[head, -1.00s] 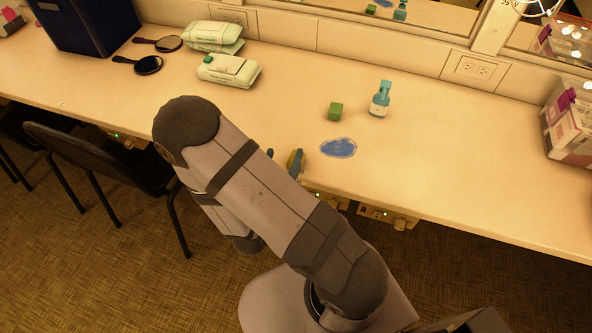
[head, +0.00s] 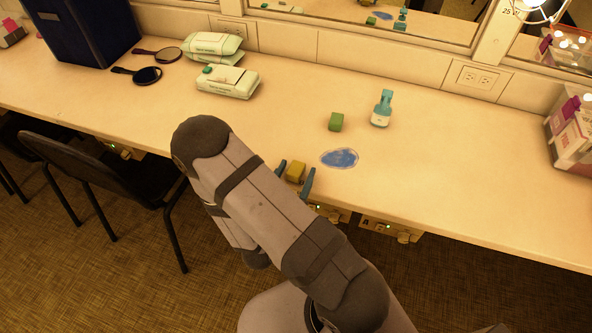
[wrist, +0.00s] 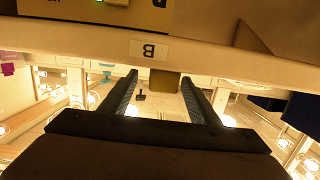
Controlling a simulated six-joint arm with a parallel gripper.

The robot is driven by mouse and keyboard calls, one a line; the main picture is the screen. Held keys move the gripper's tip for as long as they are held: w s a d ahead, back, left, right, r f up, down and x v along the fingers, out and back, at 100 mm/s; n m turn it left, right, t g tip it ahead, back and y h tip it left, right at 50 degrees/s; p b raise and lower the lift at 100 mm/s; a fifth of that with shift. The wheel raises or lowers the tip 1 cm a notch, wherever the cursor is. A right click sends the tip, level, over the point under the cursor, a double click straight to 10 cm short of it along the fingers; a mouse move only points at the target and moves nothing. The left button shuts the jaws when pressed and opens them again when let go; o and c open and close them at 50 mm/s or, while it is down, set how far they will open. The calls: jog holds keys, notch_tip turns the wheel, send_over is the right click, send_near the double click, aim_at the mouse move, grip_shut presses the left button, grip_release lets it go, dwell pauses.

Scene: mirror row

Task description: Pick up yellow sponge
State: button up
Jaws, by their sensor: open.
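The yellow sponge (head: 295,172) is a small block at the front edge of the counter in the head view. My gripper (head: 296,177) is open, with one blue-grey finger on each side of the sponge. I cannot tell whether either finger touches it. In the wrist view, my gripper (wrist: 160,76) shows two dark fingers spread apart. A dull yellow-brown block, which looks like the sponge (wrist: 164,83), shows between the fingertips against the counter edge.
A blue puddle-like patch (head: 339,158) lies just right of my gripper. Behind it stand a green block (head: 336,122) and a teal-topped bottle (head: 381,108). Wipes packs (head: 228,82) and hand mirrors (head: 147,75) lie at the back left. The counter's front edge (wrist: 150,49) is close.

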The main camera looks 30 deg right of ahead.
aim_at(299, 162)
jog(key=shift+w+d, duration=0.1)
jog(key=shift+p+x, duration=0.8)
jog(key=shift+x, duration=1.7)
jog(key=shift+w+r, duration=0.1)
jog(key=shift+r, duration=0.05)
jog(key=shift+c, duration=0.7)
jog(key=c, duration=1)
